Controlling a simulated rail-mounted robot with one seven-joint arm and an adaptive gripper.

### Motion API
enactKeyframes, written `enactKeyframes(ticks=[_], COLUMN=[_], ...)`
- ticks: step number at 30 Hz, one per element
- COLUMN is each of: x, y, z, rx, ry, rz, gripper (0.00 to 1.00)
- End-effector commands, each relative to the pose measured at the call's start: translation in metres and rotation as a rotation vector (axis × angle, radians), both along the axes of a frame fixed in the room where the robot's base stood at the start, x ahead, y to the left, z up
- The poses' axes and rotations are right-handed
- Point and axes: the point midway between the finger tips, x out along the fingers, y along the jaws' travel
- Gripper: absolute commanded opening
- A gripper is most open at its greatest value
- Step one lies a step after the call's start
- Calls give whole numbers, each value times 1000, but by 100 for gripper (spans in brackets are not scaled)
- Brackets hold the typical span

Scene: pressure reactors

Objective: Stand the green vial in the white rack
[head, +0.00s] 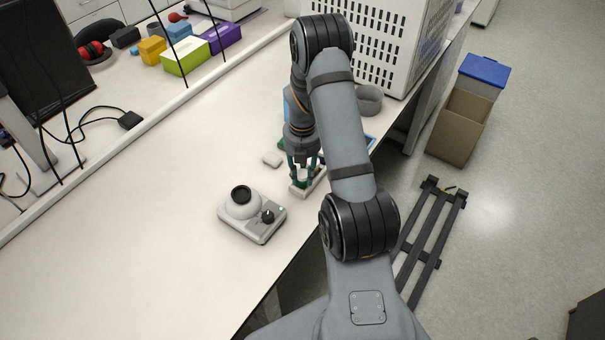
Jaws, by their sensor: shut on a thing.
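My gripper (303,172) points down over the bench near its right edge, its dark teal fingers shut on the green vial. The vial itself is mostly hidden between the fingers, and its green is hard to tell from theirs. The white rack (299,192) is a small pale block directly below and around the fingertips, partly covered by the gripper. I cannot tell whether the vial touches the rack or is inside it.
A white stirrer-like device (252,215) with a black-topped round part and a knob stands left of the rack. A large perforated white housing (385,45) stands at the back.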

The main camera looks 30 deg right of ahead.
Motion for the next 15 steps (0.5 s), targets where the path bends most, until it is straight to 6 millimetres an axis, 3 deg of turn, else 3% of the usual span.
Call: enactKeyframes(ticks=[8,9,15], x=[0,0,0], y=[0,0,0], z=[-4,-3,-3], rx=[0,0,0], ry=[0,0,0], rz=[0,0,0], gripper=[0,28,40])
